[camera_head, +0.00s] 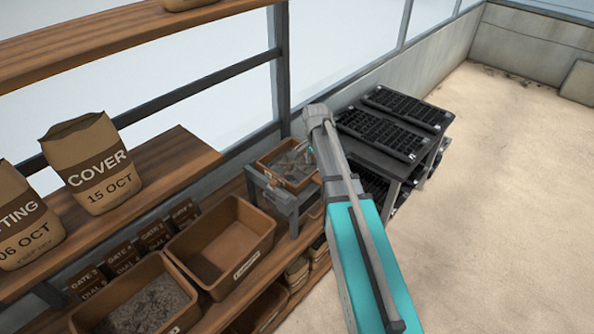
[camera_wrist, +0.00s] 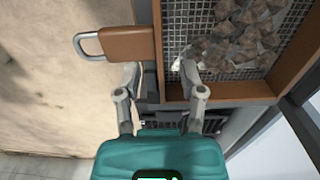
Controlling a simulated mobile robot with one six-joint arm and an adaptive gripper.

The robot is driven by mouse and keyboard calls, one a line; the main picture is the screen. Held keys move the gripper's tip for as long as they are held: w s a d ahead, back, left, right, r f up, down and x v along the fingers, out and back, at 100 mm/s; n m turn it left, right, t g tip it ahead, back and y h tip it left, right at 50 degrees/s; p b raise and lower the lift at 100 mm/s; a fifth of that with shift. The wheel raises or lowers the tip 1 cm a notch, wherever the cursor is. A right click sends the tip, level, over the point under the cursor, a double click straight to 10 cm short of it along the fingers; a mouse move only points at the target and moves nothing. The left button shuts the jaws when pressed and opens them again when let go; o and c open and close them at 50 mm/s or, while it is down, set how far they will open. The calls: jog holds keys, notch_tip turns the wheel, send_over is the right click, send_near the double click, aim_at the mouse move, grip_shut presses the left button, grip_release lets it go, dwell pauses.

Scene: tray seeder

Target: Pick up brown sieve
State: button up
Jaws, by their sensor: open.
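The brown sieve (camera_wrist: 228,90) fills the upper right of the wrist view. It has a brown frame, a wire mesh holding brown clods, and a handle (camera_wrist: 125,43) with a metal loop on the left. My gripper (camera_wrist: 159,75) is open, with one fingertip below the handle and the other over the mesh, near the frame's left wall. I cannot tell whether either finger touches it. In the head view the sieve (camera_head: 268,160) sits on a grey stand, and my arm partly hides it and the gripper.
Black seed trays (camera_head: 402,107) lie on a dark rack right of the stand. A brown empty bin (camera_head: 222,248) and a soil-filled bin (camera_head: 138,305) stand on the wooden shelf at left. A COVER bag (camera_head: 92,165) stands higher. The sandy floor (camera_head: 500,200) is open at right.

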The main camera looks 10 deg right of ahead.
aim_at(314, 172)
jog(key=shift+d+f+b, duration=0.1)
jog(key=shift+f+b, duration=1.45)
jog(key=shift+f, duration=0.3)
grip_shut()
